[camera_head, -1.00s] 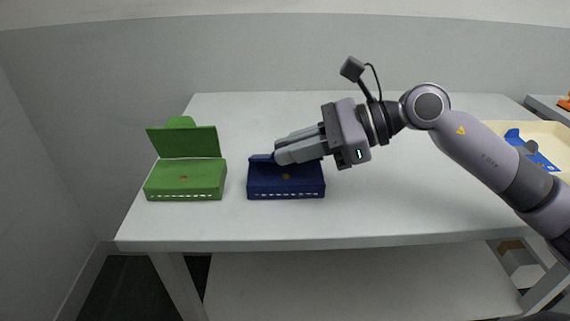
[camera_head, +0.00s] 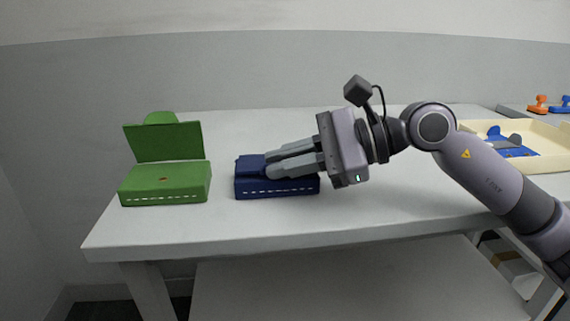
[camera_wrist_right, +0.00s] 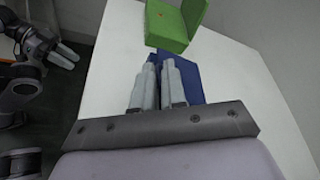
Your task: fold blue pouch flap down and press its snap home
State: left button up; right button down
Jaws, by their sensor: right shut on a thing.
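The blue pouch (camera_head: 290,188) lies on the table with its flap (camera_head: 250,165) low over its top. My right gripper (camera_head: 271,171) comes in from the right, shut on the flap, its fingers covering much of the pouch top and the snap. In the right wrist view the blue pouch (camera_wrist_right: 190,80) shows beyond and beside the shut fingers (camera_wrist_right: 160,65). Whether the snap is engaged cannot be seen. My left gripper (camera_wrist_right: 66,54) shows only in the right wrist view, off the table, with its fingers apart and empty.
A green pouch (camera_head: 165,186) with its flap standing up is left of the blue one, with a gap between. A cream tray (camera_head: 545,150) with blue pieces is at the right. Orange and blue stamp-like objects (camera_head: 538,104) stand behind it. The table's front middle is clear.

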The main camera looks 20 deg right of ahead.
jog(key=c, duration=1.3)
grip_release()
jog(key=shift+o, duration=0.2)
jog(key=shift+d, duration=0.1)
jog(key=v, duration=0.6)
jog(key=shift+f, duration=0.1)
jog(key=shift+s+d+r, duration=0.25)
jog(key=shift+d, duration=0.2)
